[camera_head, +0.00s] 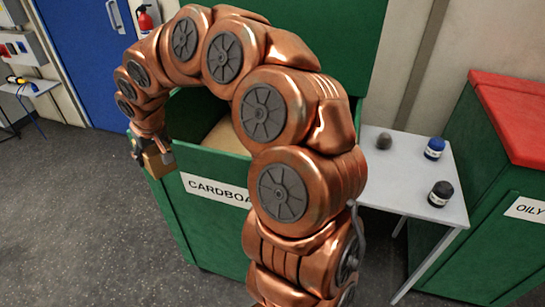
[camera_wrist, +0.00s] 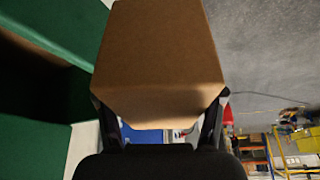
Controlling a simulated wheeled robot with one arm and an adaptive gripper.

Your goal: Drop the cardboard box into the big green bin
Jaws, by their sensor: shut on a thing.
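The cardboard box (camera_wrist: 160,60) is a plain brown box held between the two dark fingers of my gripper (camera_wrist: 158,118) in the wrist view. In the head view the box (camera_head: 158,160) and my gripper (camera_head: 140,148) show small, at the left front corner of the big green bin (camera_head: 200,228). The bin has a white label reading "CARDBOA", the rest hidden by my arm. Its lid is raised, and brown cardboard (camera_head: 226,135) shows inside. In the wrist view the bin's green wall (camera_wrist: 35,150) is at the left, beside the box.
A small white table (camera_head: 395,185) with several small jars stands right of the bin. A green bin with a red lid (camera_head: 515,110), labelled "OILY", is at the far right. A blue door (camera_head: 85,60) and fire extinguisher (camera_head: 145,20) are behind.

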